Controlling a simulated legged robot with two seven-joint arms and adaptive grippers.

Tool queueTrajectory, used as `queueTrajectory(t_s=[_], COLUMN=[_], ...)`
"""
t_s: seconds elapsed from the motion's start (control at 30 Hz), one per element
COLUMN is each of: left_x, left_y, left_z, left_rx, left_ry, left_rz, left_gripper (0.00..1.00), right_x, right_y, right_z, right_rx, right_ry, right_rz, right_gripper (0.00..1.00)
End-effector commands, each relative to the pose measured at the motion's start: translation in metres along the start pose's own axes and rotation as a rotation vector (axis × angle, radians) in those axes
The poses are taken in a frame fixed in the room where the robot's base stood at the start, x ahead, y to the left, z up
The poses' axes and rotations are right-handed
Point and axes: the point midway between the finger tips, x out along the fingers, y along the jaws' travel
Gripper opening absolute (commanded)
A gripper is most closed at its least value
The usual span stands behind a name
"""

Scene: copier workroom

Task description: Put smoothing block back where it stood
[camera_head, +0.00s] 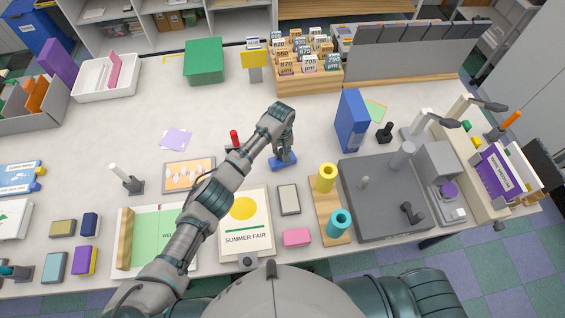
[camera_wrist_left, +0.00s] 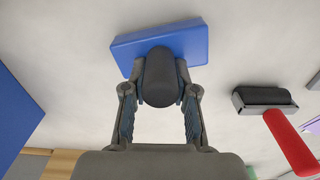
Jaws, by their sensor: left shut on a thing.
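The smoothing block is a flat blue block (camera_head: 284,164) with a dark rounded knob on top. It is on or just above the table near the middle of the head view; I cannot tell whether it touches. My left gripper (camera_head: 285,150) points down over it and is shut on its knob. In the left wrist view the blue base of the smoothing block (camera_wrist_left: 195,42) shows beyond the knob, with the fingers (camera_wrist_left: 160,95) on both sides of the knob. My right gripper is not in view.
A red-handled tool (camera_head: 235,138) stands left of the smoothing block and shows in the wrist view (camera_wrist_left: 290,140). A blue upright box (camera_head: 352,120) and a black stamp (camera_head: 384,132) are to the right. A yellow-and-teal spool stand (camera_head: 328,210) is nearer.

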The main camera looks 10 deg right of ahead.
Motion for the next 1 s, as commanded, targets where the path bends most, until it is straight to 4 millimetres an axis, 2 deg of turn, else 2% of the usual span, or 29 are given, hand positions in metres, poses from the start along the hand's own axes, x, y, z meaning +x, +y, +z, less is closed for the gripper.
queueTrajectory(t_s=[0.33,0.37,0.47,0.67,0.7,0.77,1.0], left_x=[0.0043,0.0045,0.0041,0.0041,0.0043,0.0043,0.0043], left_y=[0.0003,0.0003,0.0003,0.0001,0.0000,0.0000,0.0000], left_z=[0.0002,0.0002,0.0001,0.0000,0.0001,0.0001,0.0001], left_rx=[0.001,0.001,0.001,0.000,0.000,0.000,0.000], left_ry=[-0.001,0.000,0.000,0.000,-0.001,-0.001,-0.001], left_rz=[0.001,0.001,0.001,0.000,0.000,0.000,0.000], left_gripper=[0.00,0.30,0.55,0.57,0.59,0.73,0.73], right_x=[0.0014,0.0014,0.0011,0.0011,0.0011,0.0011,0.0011], right_y=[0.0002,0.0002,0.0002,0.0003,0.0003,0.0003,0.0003], right_z=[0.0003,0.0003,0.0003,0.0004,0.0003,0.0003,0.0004], right_rx=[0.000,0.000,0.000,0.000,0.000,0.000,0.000], right_ry=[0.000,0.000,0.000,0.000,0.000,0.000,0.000], right_rz=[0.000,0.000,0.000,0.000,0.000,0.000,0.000], right_gripper=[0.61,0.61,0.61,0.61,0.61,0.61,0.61])
